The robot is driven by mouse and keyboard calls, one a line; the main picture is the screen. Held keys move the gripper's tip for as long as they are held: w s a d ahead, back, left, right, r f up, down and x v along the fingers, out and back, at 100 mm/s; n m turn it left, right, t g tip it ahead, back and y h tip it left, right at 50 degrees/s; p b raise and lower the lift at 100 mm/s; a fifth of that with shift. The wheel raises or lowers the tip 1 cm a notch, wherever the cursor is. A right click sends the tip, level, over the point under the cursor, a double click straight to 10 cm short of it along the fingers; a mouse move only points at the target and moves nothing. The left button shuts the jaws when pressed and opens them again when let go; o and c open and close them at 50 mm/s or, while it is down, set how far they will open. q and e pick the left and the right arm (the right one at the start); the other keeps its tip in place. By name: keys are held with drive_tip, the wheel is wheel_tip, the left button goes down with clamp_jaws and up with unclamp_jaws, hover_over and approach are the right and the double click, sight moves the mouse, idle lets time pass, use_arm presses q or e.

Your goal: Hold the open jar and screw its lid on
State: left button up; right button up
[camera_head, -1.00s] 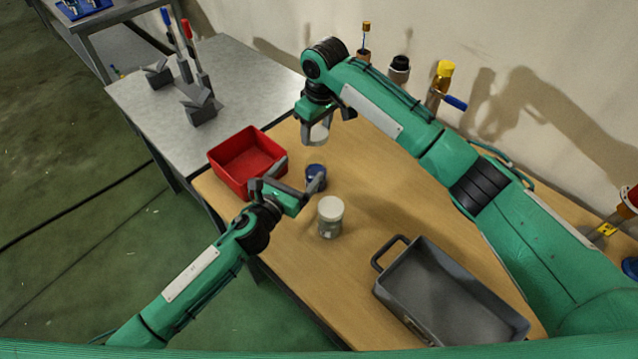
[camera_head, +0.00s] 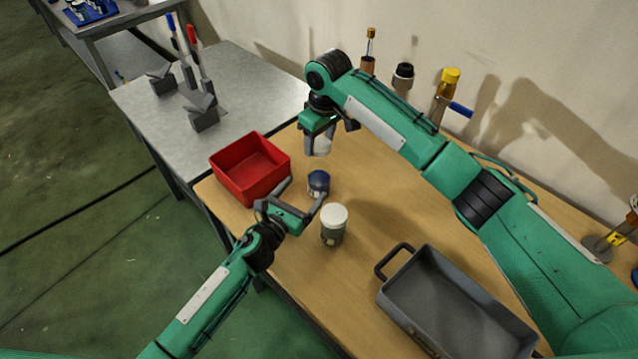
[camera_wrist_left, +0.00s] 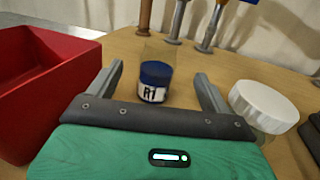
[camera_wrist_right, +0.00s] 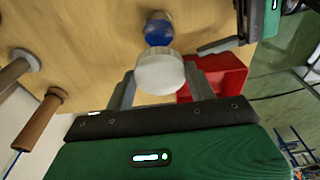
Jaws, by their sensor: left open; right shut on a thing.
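The open jar (camera_head: 318,183) stands upright on the wooden table; in the left wrist view this jar (camera_wrist_left: 155,82) shows a blue fill, an R1 label and clear glass above. My left gripper (camera_head: 305,195) is open and low in front of the jar. The jar appears between its fingers (camera_wrist_left: 158,72) in the left wrist view, with gaps on both sides. My right gripper (camera_head: 319,143) is shut on the white lid (camera_wrist_right: 160,73) and holds it above the jar, apart from it. The lid's underside is hidden in the right wrist view.
A second jar with a white lid (camera_head: 334,217) stands close to the right of my left gripper. A red bin (camera_head: 240,185) is at its left. A grey tray (camera_head: 455,308) with a handle lies at the front right. Tools stand along the wall (camera_head: 447,88).

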use_arm(q)
wheel_tip(320, 180, down, 5)
drive_tip(key=shift+r, duration=0.2)
drive_tip(key=x, duration=0.6)
drive_tip(key=shift+w+d+r, duration=0.15)
drive_tip(key=shift+w, duration=0.2)
use_arm(e)
drive_tip(key=shift+w+f, duration=0.1)
use_arm(q)
drive_tip(key=shift+w+d+r, duration=0.1)
drive_tip(key=shift+w+d, duration=0.1)
drive_tip(key=shift+w, duration=0.05)
drive_tip(key=c, duration=1.4)
drive_tip(key=shift+c, duration=0.2)
use_arm(e)
hover_over(319, 168)
drive_tip(key=shift+d+f, duration=0.15)
drive_tip(key=shift+f, duration=2.25)
drive_tip(key=shift+f, duration=0.1)
drive_tip(key=shift+f, duration=0.8)
drive_tip(key=shift+f, duration=0.55)
